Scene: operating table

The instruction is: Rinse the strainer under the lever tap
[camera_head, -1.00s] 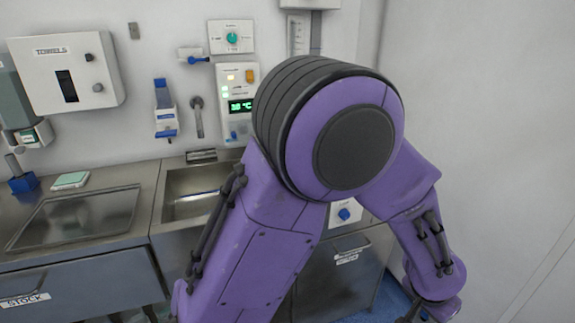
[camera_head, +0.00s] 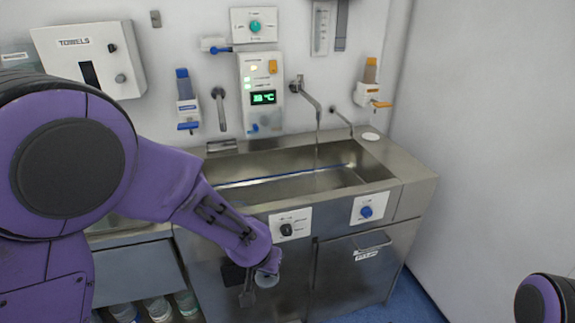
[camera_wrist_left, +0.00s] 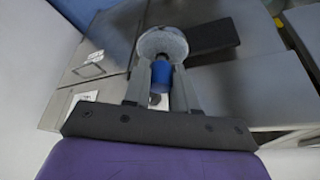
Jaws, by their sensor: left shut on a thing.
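My left gripper (camera_wrist_left: 160,85) is shut on the blue handle (camera_wrist_left: 161,73) of the strainer, whose round grey mesh bowl (camera_wrist_left: 163,42) shows beyond the fingertips. In the head view my left gripper (camera_head: 247,288) is low in front of the sink cabinet, below the sink rim. My right gripper is out of view.
Other spouts (camera_head: 219,108) (camera_head: 341,119) and soap dispensers (camera_head: 186,100) (camera_head: 369,85) are on the wall. The cabinet front has a dark knob (camera_head: 287,230), a blue knob (camera_head: 366,211) and a handle (camera_head: 373,242). The sink basin looks empty. Bottles (camera_head: 158,309) stand low at left.

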